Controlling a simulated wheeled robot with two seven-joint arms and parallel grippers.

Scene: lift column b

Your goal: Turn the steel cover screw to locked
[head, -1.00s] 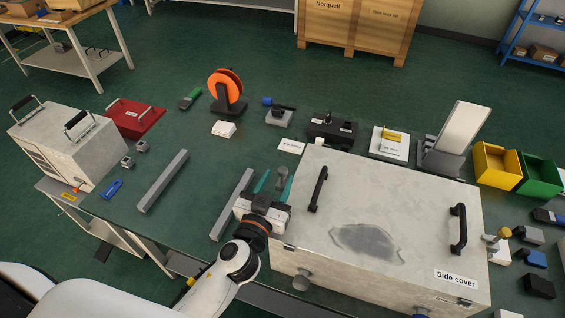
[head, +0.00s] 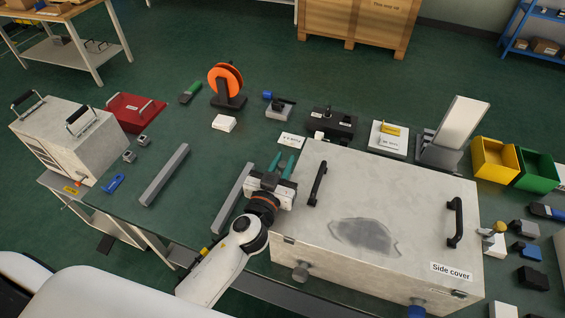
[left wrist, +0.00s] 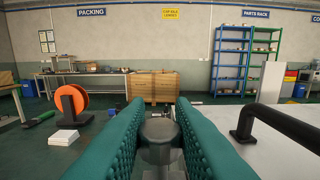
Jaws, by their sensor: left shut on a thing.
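The steel cover screw (left wrist: 160,132) shows in the left wrist view as a grey round head on a stem, between the teal fingers of my left gripper (left wrist: 160,112). The gripper is shut on it. In the head view my left gripper (head: 282,166) is just beyond the left back part of the pale box labelled Side cover (head: 420,200), and the fingers hide most of the screw. I cannot read from these views whether the screw is at locked. My right gripper is not in view.
A black handle (head: 317,184) rises from the box top close to my left gripper; it is also near on the right in the left wrist view (left wrist: 245,122). A grey knob (head: 300,272) and a blue one (head: 417,311) are at the box front. A grey bar (head: 232,198) lies to the left.

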